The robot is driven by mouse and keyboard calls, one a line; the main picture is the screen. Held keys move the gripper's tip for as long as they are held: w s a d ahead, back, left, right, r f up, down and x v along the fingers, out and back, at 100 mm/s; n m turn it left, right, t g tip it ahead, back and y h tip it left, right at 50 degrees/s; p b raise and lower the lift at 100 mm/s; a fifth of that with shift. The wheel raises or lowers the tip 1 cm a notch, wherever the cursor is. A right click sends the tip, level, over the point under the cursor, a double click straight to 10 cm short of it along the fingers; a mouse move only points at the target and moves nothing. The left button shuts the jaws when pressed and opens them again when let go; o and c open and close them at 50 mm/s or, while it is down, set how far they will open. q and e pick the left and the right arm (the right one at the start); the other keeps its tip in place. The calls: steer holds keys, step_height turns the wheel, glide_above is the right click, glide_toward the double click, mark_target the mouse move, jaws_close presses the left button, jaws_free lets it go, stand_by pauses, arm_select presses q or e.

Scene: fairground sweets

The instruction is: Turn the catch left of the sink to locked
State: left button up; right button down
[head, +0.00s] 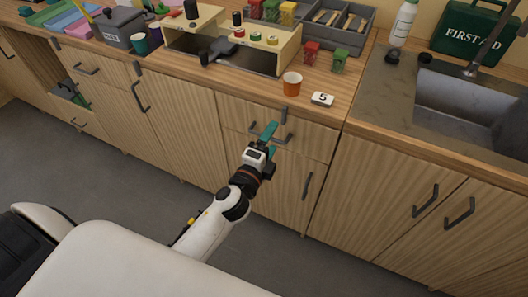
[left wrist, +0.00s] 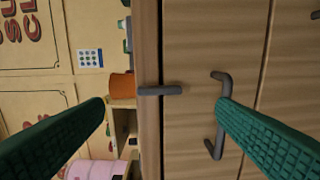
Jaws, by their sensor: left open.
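The catch (head: 284,115) is a short dark grey bar at the counter's front edge, left of the sink (head: 470,105). It points straight down across the gap onto the drawer front (head: 312,140) below. In the left wrist view, turned sideways, the catch (left wrist: 160,90) lies across the edge and the drawer front. My left gripper (head: 268,141) has teal fingers and is open and empty, in front of the drawer and just below the catch. In the wrist view, the catch shows between the fingertips (left wrist: 162,104), beyond them and apparently untouched. My right gripper is not in view.
A grey drawer handle (left wrist: 218,115) lies close to one finger in the wrist view. An orange cup (head: 292,83) and a white card marked S (head: 322,99) stand on the counter above the catch. Other similar catches (head: 138,68) sit farther left. The floor (head: 120,190) in front is clear.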

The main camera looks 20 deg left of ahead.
arm_select(q)
steer(key=shift+s+b, duration=0.3)
steer(key=shift+s, duration=1.65)
steer(key=s+a+f+n+g, duration=0.1)
steer(key=s+f+n+g, duration=0.25)
steer(key=f, duration=1.15)
steer(key=s+a+f+n+g, duration=0.1)
steer(key=s+f+n+g, duration=0.3)
steer(key=f, duration=1.1)
steer(key=s+a+f+n+g, duration=0.1)
steer(key=s+f+n+g, duration=0.2)
steer(key=s+f, duration=0.4)
steer(key=s+a+f+n+g, duration=0.1)
steer(key=s+f+n+g, duration=0.1)
steer(key=s+f, duration=0.5)
steer(key=s+a+f+n+g, duration=0.1)
steer(key=s+f+n+g, duration=0.2)
steer(key=s, duration=1.4)
step_height(320, 180, down, 4)
steer(key=shift+f+n+g+y, duration=0.1)
steer(key=shift+n+g+y, duration=0.25)
steer(key=shift+g, duration=0.4)
